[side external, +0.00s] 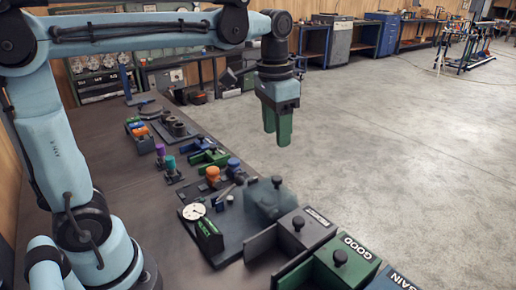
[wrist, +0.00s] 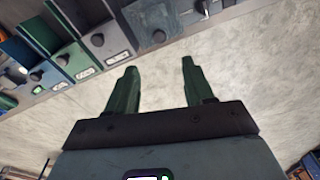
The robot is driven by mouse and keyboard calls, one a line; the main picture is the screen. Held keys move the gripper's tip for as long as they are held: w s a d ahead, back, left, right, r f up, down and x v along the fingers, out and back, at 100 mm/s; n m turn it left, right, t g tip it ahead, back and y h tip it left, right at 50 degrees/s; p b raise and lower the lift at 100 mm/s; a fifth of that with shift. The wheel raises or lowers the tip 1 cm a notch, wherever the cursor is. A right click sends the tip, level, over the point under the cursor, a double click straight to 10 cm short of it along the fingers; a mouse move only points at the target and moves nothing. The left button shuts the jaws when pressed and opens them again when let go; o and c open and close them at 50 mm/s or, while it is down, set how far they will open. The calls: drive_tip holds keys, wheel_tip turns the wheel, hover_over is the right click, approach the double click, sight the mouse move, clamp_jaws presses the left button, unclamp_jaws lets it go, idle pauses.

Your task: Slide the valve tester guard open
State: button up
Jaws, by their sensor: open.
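The valve tester guard appears to be the smoky see-through cover (side external: 268,203) with a dark knob on top, on the bench near its right edge. It seems to show in the wrist view as a grey box (wrist: 153,28) at the top. My gripper (side external: 277,138) has green fingers pointing down, in the air above and beyond the guard, apart from it. In the wrist view the two fingers (wrist: 160,68) stand apart with nothing between them but the floor behind. What is under the guard is blurred by it.
A dial gauge (side external: 194,212) stands left of the guard. A grey box with a knob (side external: 305,228) and a green GOOD box (side external: 345,262) stand to its right. Several coloured parts and fixtures line the bench (side external: 140,195). The concrete floor (side external: 400,150) beyond is open.

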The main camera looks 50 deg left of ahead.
sight(278, 178)
drive_tip(key=shift+g, duration=0.4)
drive_tip(key=f, duration=0.7)
drive_tip(key=w+f, duration=0.1)
drive_tip(key=f, duration=0.3)
drive_tip(key=shift+d+f, duration=0.1)
drive_tip(key=shift+f, duration=0.25)
clamp_jaws()
